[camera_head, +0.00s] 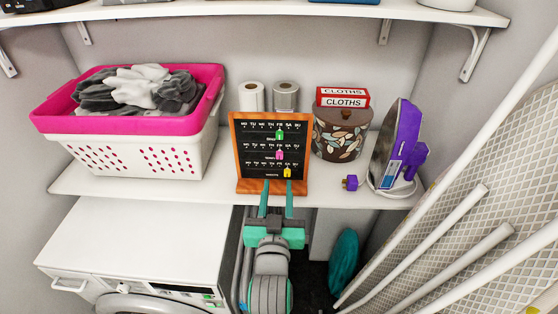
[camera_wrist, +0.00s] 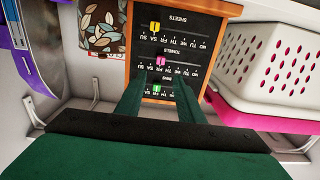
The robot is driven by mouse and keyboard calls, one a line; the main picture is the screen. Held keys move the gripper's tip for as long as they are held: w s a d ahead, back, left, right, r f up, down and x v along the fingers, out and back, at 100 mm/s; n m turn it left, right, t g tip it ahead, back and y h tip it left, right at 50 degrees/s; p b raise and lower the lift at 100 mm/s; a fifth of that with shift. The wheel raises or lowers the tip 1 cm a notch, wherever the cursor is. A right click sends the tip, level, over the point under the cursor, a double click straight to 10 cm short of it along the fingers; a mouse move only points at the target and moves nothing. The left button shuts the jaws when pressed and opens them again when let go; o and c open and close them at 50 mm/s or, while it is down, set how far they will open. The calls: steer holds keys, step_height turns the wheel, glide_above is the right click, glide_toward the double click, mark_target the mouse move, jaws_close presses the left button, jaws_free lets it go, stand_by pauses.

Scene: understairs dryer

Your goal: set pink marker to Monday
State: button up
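The pink marker (camera_head: 279,154) sits on the middle row, labelled towels, of a black weekday board (camera_head: 252,176) with an orange wooden frame. It stands at about Friday, right of the row's middle. The marker also shows in the wrist view (camera_wrist: 160,61), where the board is upside down. Monday is at the row's left end in the head view. My gripper (camera_head: 277,184) is in front of the board's lower edge, its two green fingers apart with nothing between them. In the wrist view the fingers (camera_wrist: 159,82) point towards the board; the pink marker is just beyond their tips.
A green marker (camera_head: 279,135) is on the top row and a yellow marker (camera_head: 287,173) on the bottom row. A pink-rimmed laundry basket (camera_head: 130,158) stands left. A patterned pot (camera_head: 340,135) and purple iron (camera_head: 398,145) stand right. Paper rolls (camera_head: 251,96) are behind.

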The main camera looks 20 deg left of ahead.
mark_target(279, 156)
steer(key=x, duration=1.1)
steer(key=shift+r, duration=0.1)
steer(key=shift+s, duration=0.1)
jaws_close()
